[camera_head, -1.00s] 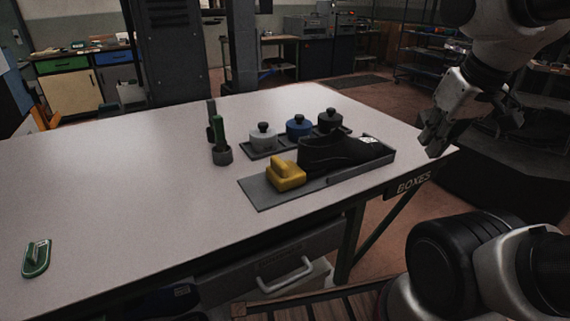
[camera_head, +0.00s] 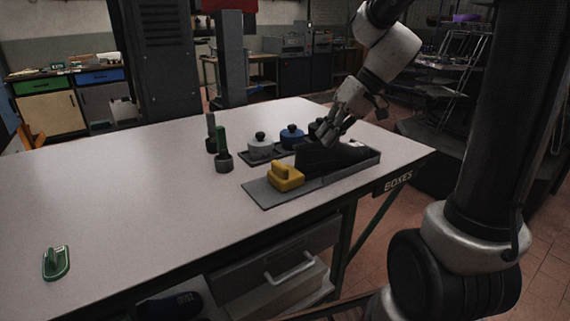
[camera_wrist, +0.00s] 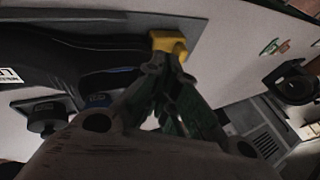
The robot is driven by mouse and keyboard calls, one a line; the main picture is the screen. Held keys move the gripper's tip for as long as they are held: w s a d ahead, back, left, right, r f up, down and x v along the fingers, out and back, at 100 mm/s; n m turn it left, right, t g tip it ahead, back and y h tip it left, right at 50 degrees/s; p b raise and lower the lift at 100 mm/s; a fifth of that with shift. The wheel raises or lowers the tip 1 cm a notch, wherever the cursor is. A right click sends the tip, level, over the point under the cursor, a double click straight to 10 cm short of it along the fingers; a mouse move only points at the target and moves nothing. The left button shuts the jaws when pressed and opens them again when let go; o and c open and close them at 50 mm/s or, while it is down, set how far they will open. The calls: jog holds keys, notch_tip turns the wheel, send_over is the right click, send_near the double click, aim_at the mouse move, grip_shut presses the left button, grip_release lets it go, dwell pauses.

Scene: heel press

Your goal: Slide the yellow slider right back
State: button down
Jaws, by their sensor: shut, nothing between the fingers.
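The slider also shows in the wrist view (camera_wrist: 168,43), beyond my fingers. My gripper (camera_head: 328,140) is shut and empty, above the shoe and to the right of the slider in the head view. It hides part of the shoe and most of the black-lidded pot behind. I cannot tell whether the slider touches the shoe's toe.
A white pot (camera_head: 260,145) and a blue pot (camera_head: 292,135) stand on a tray behind the shoe. Two upright green-and-grey holders (camera_head: 223,158) stand left of them. A green tool (camera_head: 56,262) lies at the near left.

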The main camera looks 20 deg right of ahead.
jog(key=a+r+n, duration=0.1)
jog(key=a+r, duration=0.1)
jog(key=n, duration=0.1)
send_near(278, 179)
jog(key=shift+y, duration=0.4)
jog(key=w+f, duration=0.3)
jog(key=shift+w+a+f, duration=0.1)
jog(key=shift+w+f, duration=0.1)
jog(key=shift+w, duration=0.05)
jog(key=a, duration=0.1)
jog(key=s+a, duration=0.1)
jog(key=a, duration=0.3)
jog(key=shift+s, duration=0.35)
